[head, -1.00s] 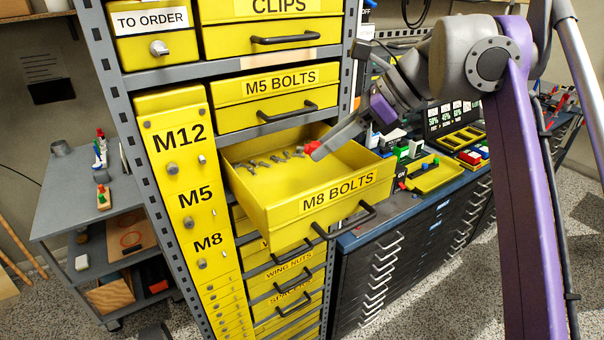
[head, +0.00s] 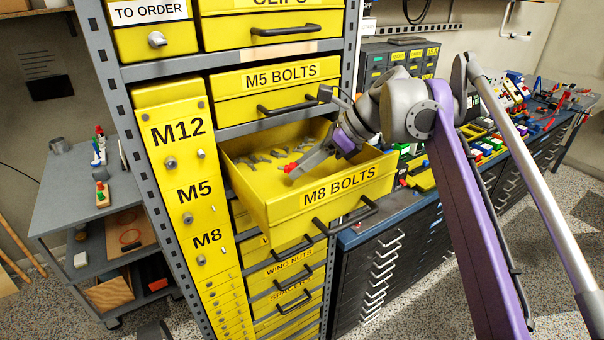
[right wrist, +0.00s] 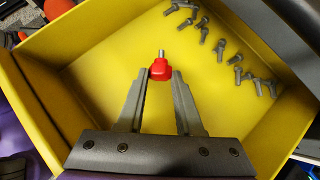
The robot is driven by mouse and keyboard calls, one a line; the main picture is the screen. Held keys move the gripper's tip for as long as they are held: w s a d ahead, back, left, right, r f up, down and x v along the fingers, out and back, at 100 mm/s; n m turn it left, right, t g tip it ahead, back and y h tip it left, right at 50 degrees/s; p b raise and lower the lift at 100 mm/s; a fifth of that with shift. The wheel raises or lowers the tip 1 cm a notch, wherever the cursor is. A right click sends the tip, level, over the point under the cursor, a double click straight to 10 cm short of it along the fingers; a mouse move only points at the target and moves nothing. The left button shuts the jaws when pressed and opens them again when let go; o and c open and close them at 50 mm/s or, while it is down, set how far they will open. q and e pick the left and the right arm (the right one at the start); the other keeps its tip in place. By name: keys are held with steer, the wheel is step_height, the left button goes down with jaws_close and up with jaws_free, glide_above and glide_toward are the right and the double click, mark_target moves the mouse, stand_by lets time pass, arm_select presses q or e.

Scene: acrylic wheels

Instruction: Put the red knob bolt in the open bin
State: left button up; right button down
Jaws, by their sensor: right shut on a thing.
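The red knob bolt (right wrist: 160,68) has a red head and a short grey stud. My right gripper (right wrist: 160,75) is shut on its red head, with the stud pointing away from the fingers. In the head view the red knob (head: 290,168) shows at the tips of my right gripper (head: 295,172), inside the open yellow bin labelled M8 BOLTS (head: 335,190). The bin's yellow floor (right wrist: 110,80) lies behind the knob in the right wrist view. I cannot tell whether the knob touches the floor. My left gripper is not in view.
Several grey bolts (right wrist: 218,48) lie along one side of the bin. The closed M5 BOLTS drawer (head: 265,90) is just above. The bin's front wall and handle (head: 345,215) stick out from the rack. A dark cabinet (head: 385,260) stands to the right.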

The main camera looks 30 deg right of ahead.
steer(key=shift+s+f, duration=0.1)
steer(key=shift+f, duration=0.75)
steer(key=shift+w+f, duration=0.1)
steer(key=shift+w, duration=0.1)
steer(key=shift+f, duration=0.1)
steer(key=c, duration=0.6)
jaws_free()
steer(key=shift+o, duration=0.2)
steer(key=shift+r, duration=0.25)
steer(key=p+v, duration=0.1)
steer(key=v, duration=1.1)
